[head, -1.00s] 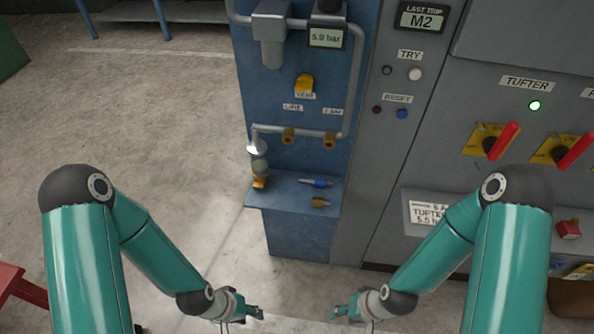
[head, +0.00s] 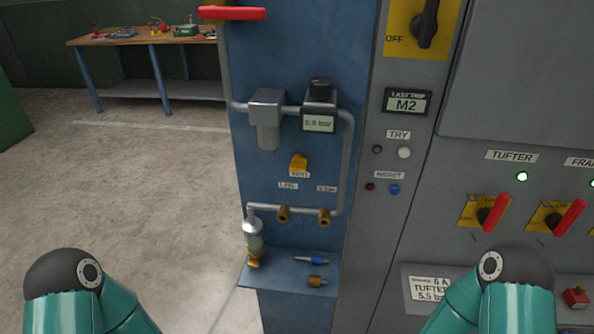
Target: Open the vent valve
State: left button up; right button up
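The vent valve (head: 299,163) is a small yellow handle on the blue panel (head: 270,60), with a label reading VENT just below it. Above it, a grey pipe (head: 347,165) carries a filter (head: 267,118) and a regulator with a black knob (head: 320,88) and a display (head: 319,123) that seems to read 5.9 bar. A red handle (head: 232,13) sits at the top of the panel. Both my grippers are below the picture; only parts of my upper arms show at the bottom left and bottom right.
A blue shelf (head: 290,280) below the pipe holds a blue-ended fitting (head: 313,260) and a brass fitting (head: 317,281). Two brass outlets (head: 284,214) are on the lower pipe. A grey cabinet (head: 480,110) with red-handled switches (head: 492,213) stands at right. A workbench (head: 140,37) is behind left.

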aim_at(298, 165)
jog(key=u, duration=2.6)
jog(key=i, duration=0.15)
jog(key=z, duration=4.05)
jog(key=k, duration=1.15)
jog(key=u, duration=1.55)
jog(key=i, duration=1)
jog(key=u, duration=0.05)
